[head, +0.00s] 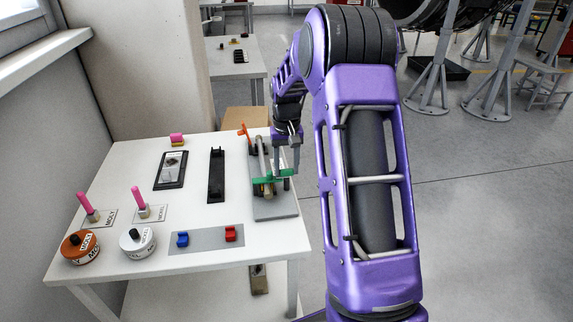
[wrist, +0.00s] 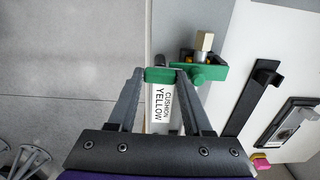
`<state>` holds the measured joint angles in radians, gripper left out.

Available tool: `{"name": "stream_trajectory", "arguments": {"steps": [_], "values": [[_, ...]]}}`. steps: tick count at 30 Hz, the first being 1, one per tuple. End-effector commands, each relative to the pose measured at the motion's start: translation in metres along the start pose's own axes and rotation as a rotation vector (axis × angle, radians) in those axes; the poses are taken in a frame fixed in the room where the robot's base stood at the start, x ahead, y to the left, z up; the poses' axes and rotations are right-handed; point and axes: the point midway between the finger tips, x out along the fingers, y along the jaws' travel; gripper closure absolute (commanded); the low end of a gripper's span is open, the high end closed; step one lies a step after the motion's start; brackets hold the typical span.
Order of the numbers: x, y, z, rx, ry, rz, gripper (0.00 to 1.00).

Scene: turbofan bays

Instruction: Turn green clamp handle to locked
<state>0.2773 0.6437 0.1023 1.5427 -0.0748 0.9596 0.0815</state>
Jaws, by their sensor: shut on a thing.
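The green clamp (head: 263,188) sits on a grey fixture plate (head: 275,208) at the right side of the white table. Its green handle (head: 286,172) sticks out to the right, past the plate, toward my gripper. My gripper (head: 287,168) comes down from above at the table's right edge. In the wrist view, my gripper (wrist: 160,76) has its fingers on both sides of the green handle end (wrist: 159,74), shut on it. The clamp body with a brass hex piece (wrist: 204,42) shows just to the right. A white label reading "CUSHION YELLOW" (wrist: 162,108) lies between the fingers.
An orange handle (head: 244,131) stands tilted at the fixture's far end. A black bar (head: 216,175), a framed black plate (head: 171,170), tins (head: 137,241) and red and blue blocks (head: 231,233) stand to the left. Open floor lies right of the table.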

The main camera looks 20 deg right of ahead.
Motion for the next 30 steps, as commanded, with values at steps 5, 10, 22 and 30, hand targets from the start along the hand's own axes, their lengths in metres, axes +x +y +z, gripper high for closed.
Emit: {"name": "stream_trajectory", "arguments": {"steps": [5, 10, 22, 30], "values": [[-0.0013, 0.0005, -0.0009, -0.037, 0.003, 0.0, 1.0], [-0.0011, 0.0004, -0.001, -0.05, 0.003, 0.001, 1.0], [-0.001, 0.0003, -0.0009, -0.051, 0.003, 0.001, 0.34], [-0.0003, -0.0007, -0.0003, -0.05, 0.001, -0.001, 0.2]]}}
